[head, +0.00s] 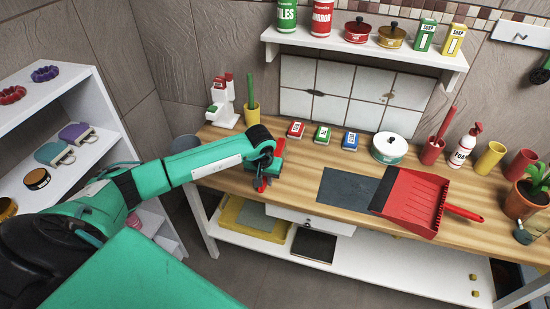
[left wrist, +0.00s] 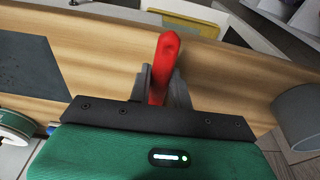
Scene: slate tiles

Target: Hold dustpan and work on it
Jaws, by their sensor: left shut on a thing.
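The red dustpan (head: 412,205) lies on the right part of the wooden workbench (head: 300,185), its pan over the edge of a dark slate mat (head: 345,190) and its handle pointing right. My left gripper (head: 262,183) is over the left part of the bench, well apart from the dustpan. It is shut on a red handle (left wrist: 165,52), which stands up between the fingers in the left wrist view. What the handle belongs to is hidden by the gripper. My right gripper is not in view.
Several small boxes (head: 322,133), a white-and-green round tin (head: 389,148) and a red cup (head: 432,152) stand along the back. A potted plant (head: 522,200) is at the right end. A white shelf (head: 365,50) hangs above.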

